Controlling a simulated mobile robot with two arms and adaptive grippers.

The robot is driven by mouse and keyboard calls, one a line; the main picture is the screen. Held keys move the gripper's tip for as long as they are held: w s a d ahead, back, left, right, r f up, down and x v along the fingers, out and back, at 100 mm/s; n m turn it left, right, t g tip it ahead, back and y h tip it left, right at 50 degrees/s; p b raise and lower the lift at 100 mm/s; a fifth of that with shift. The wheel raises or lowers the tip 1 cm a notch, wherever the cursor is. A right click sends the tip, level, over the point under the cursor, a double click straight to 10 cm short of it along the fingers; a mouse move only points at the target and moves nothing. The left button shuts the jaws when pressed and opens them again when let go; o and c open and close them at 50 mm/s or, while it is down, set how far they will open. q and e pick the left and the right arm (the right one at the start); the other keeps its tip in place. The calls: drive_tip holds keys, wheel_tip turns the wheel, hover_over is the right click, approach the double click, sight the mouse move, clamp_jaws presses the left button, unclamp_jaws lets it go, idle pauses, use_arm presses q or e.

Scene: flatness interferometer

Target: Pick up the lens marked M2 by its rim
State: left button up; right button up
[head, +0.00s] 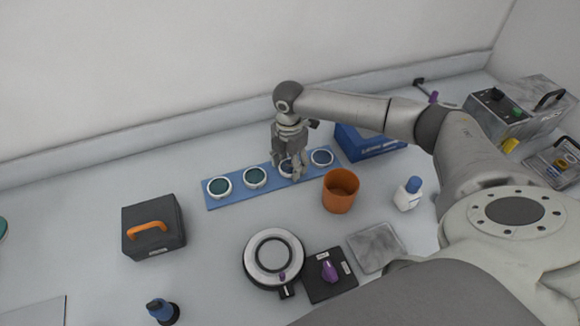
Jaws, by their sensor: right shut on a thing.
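A blue strip (238,192) on the bench bears a row of several round lenses in white rims. The two left lenses, one at the end (219,187) and one beside it (255,177), look dark green. The rightmost lens (322,157) looks dark blue. My right gripper (293,172) points down over the third lens from the left (287,168) and is shut on it at its rim. The fingers partly cover that lens. It is at or very near the strip; I cannot tell whether it is raised. No lens marking is legible. My left gripper is not in view.
An orange cup (340,191) stands right of the strip, with a blue box (368,143) behind it. A white bottle (409,194) is farther right. A round instrument (274,257) and a black box with a purple knob (328,275) stand in front. A dark case (153,228) is left.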

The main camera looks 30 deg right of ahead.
drive_tip(key=shift+c, duration=0.9)
